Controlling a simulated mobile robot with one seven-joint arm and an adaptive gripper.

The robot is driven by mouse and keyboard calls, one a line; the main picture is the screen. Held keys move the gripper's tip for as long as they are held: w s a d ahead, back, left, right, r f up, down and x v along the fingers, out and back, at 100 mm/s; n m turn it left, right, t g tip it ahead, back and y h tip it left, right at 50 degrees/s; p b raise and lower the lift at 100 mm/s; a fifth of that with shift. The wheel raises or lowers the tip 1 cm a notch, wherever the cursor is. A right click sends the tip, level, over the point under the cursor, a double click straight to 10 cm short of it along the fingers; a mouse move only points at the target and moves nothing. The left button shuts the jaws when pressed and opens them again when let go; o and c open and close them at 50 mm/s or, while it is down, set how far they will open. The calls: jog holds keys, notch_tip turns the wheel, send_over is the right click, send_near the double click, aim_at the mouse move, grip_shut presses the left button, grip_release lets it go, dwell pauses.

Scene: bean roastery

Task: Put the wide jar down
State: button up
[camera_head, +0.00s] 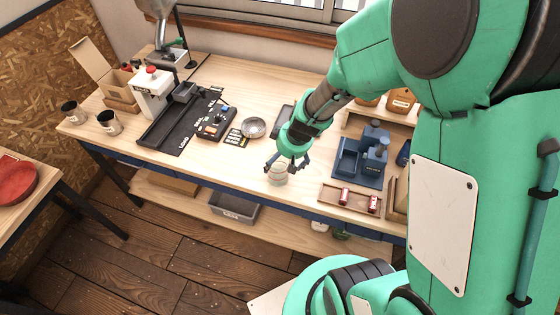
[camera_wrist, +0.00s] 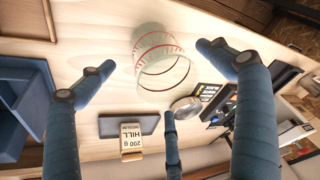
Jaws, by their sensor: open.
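The wide jar (camera_head: 277,176) is clear glass and stands on the wooden workbench near its front edge. In the wrist view the jar (camera_wrist: 158,45) shows red markings on its wall and an open round rim, and it looks empty. My gripper (camera_head: 287,164) is just beside and above the jar in the head view. In the wrist view its blue fingers are spread wide, with the jar between and beyond the fingertips. No finger visibly touches the jar. My fingers partly cover the jar in the head view.
A blue fixture (camera_head: 371,160) and a wooden tray (camera_head: 343,204) with red-and-white items are right of the jar. A metal dish (camera_head: 253,127), a black scale (camera_head: 214,125) and a dark mat (camera_head: 181,128) are left. Bare bench lies around the jar's left.

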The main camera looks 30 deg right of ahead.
jog(key=p+v, duration=0.1)
jog(key=v, duration=0.7)
jog(key=shift+r, duration=0.1)
dwell(0.4)
jog(key=s+a+r+t, duration=0.1)
jog(key=s+a+r, duration=0.2)
jog(key=r, duration=0.5)
jog(key=s+a+r, duration=0.3)
jog(key=r, duration=0.5)
jog(key=s+a+r+m+t+h, duration=0.1)
jog(key=s+a+r+m, duration=0.1)
jog(key=s+r, duration=0.7)
jog(key=shift+s+r+m, duration=0.35)
jog(key=shift+s+m, duration=0.05)
jog(key=shift+s, duration=0.35)
jog(key=shift+f+b, duration=0.85)
jog(key=shift+f, duration=0.15)
